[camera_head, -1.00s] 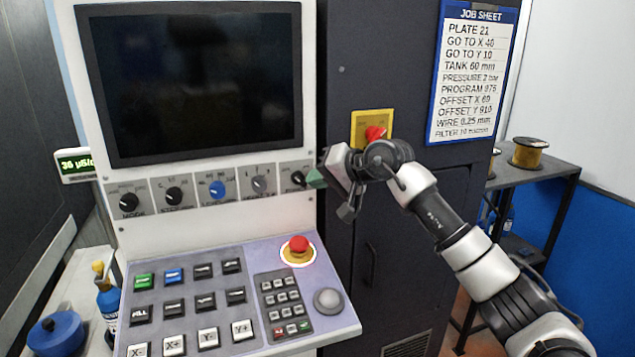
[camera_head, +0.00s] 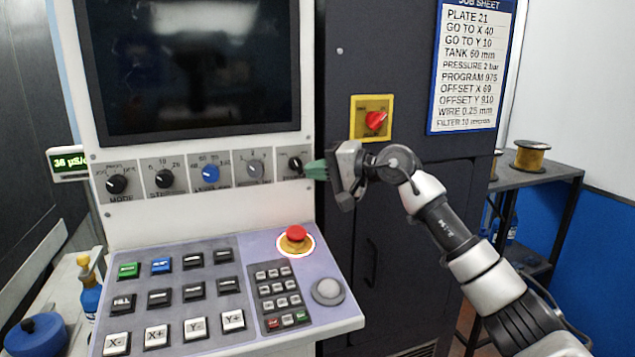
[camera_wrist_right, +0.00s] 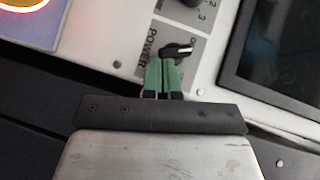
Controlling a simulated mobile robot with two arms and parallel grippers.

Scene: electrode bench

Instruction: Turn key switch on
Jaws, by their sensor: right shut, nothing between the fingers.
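The key switch (camera_head: 295,164) is a small black knob with a light pointer at the right end of the row of knobs below the screen. In the right wrist view the knob (camera_wrist_right: 176,50) sits on a grey plate lettered POWER. My right gripper (camera_head: 309,170) has green fingertips, shut and empty, close to the knob's right side. In the right wrist view the green fingertips (camera_wrist_right: 161,74) lie together just below the knob. They look very near it, but I cannot tell whether they touch. My left gripper is out of view.
A red rotary switch (camera_head: 376,121) on a yellow plate is above my right wrist. A red emergency button (camera_head: 296,237) stands on the sloped keypad panel (camera_head: 243,254) below. The dark screen (camera_head: 190,70) is above the knobs. A dark cabinet (camera_head: 400,60) stands behind my arm.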

